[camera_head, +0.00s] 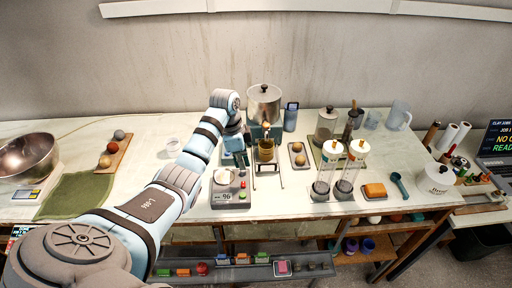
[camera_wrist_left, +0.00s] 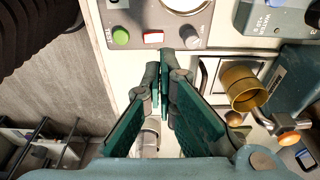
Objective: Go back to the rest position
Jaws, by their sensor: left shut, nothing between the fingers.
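My left arm reaches in from the lower left over the table. Its gripper (camera_head: 238,158) hangs above the bench between the grey scale (camera_head: 228,196) and the brass cup (camera_head: 266,151). In the left wrist view the green fingers (camera_wrist_left: 163,76) are shut together at the tips with nothing between them. The scale's front with its buttons (camera_wrist_left: 153,37) lies just beyond the tips, and the brass cup (camera_wrist_left: 246,92) is to their right, apart from them. My right gripper is not in view.
A steel bowl (camera_head: 27,157) and a green cloth (camera_head: 75,195) are at the left. A shelf (camera_head: 240,270) with small items runs below the table's front.

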